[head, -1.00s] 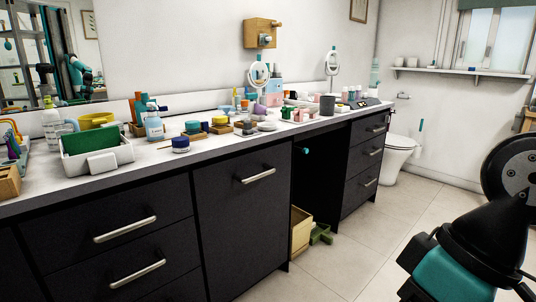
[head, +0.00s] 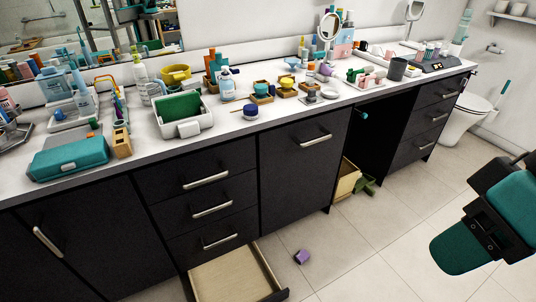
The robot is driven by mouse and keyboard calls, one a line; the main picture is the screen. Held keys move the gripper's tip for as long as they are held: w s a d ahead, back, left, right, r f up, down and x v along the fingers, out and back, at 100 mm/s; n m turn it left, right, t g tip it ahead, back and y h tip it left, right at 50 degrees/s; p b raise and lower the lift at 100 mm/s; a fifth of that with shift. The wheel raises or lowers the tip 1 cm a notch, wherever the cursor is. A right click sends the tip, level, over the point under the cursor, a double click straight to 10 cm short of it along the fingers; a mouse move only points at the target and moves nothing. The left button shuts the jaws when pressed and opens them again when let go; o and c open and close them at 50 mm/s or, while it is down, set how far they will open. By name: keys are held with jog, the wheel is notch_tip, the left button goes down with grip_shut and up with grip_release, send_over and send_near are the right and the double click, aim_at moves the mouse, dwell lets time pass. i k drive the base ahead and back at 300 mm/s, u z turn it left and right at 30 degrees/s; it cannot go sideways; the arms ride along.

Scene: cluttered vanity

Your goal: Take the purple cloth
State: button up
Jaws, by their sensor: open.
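A small purple thing (head: 301,257), which looks like a folded or crumpled cloth, lies on the tiled floor in the head view. It is just right of an open bottom drawer (head: 232,276) and in front of the dark cabinets. Part of my arm shows at the right edge, well to the right of the purple thing. My gripper's fingers cannot be seen in the head view. Another small purple item (head: 326,70) stands on the counter among bottles and jars; its kind is too small to tell.
The open drawer sticks out over the floor and looks empty. A wooden box (head: 347,178) and a green item (head: 366,186) stand in the knee space. The counter (head: 205,148) is crowded, with a teal case (head: 68,157) and a white bin (head: 183,128). Tiles right of the purple thing are clear.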

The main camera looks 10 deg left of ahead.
aim_at(302, 257)
jog(key=u, duration=0.3)
jog(key=k, duration=1.2)
jog(key=z, duration=0.95)
jog(key=i, duration=1.5)
jog(key=u, duration=1.25)
jog(key=i, duration=0.7)
jog(key=u, duration=0.95)
